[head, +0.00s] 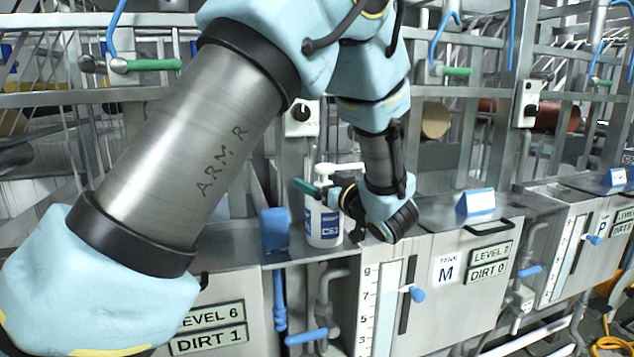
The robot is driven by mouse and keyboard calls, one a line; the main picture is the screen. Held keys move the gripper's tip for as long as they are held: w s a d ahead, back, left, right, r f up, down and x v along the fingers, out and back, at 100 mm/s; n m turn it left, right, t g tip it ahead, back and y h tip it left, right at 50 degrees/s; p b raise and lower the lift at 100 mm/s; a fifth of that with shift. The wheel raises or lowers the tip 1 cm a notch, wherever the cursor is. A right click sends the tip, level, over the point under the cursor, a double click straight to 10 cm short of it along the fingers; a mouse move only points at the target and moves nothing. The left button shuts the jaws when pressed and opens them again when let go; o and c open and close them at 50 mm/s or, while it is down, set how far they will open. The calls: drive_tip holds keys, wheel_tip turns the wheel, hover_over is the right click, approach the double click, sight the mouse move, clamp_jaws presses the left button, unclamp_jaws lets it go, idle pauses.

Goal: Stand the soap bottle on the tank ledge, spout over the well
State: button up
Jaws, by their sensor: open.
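The soap bottle (323,226) is white with a blue label and a white pump top. It stands upright on the grey tank ledge (345,247), left of tank M (440,268). Its spout (347,167) points right in the picture. My gripper (325,192) is open at the bottle's upper part, with a green piece left of the neck and dark parts to its right. Whether the fingers touch the bottle I cannot tell. The well is not clearly seen, and my gripper and wrist hide part of the area right of the bottle.
A blue box-like object (274,229) is close to the bottle's left. A blue tent card (476,203) stands on tank M's top. Steel uprights and rails rise behind the ledge. Pipes with blue handles (306,337) run below it. My arm covers much of the left.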

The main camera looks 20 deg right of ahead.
drive_tip(key=shift+r, duration=0.1)
drive_tip(key=s+d+b, duration=0.1)
drive_tip(key=s+b, duration=0.3)
drive_tip(key=s, duration=0.8)
drive_tip(key=shift+d, duration=0.35)
